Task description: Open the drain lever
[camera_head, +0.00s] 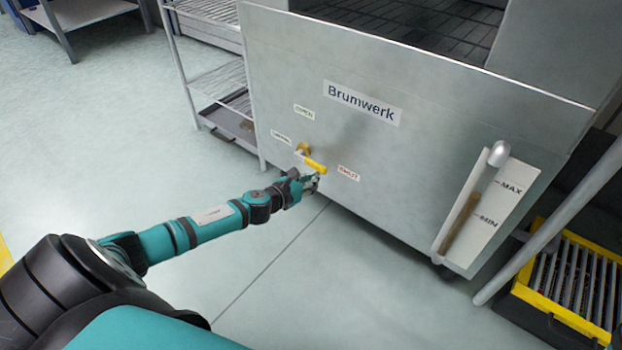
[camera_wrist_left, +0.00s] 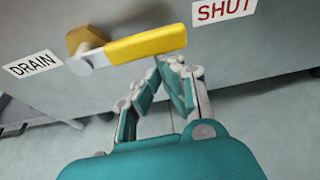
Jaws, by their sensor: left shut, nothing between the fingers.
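The yellow drain lever (camera_head: 315,166) sits low on the front of the metal Brumwerk tank (camera_head: 420,140). It points right from its pivot, toward the red SHUT label (camera_head: 349,173). In the left wrist view the lever (camera_wrist_left: 147,44) lies nearly level, with the DRAIN label (camera_wrist_left: 32,64) left of its pivot and the SHUT label (camera_wrist_left: 223,10) at upper right. My left gripper (camera_head: 315,181) is just below the lever's free end; its fingers (camera_wrist_left: 163,75) are shut and empty. Whether they touch the lever I cannot tell. My right gripper is not in view.
A green-lettered label (camera_head: 304,112) is above the pivot. A level gauge (camera_head: 490,208) with a vertical pipe is on the tank's right side. A yellow-framed grate (camera_head: 570,280) lies at lower right. A wire shelf (camera_head: 215,85) stands left of the tank. The floor in front is clear.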

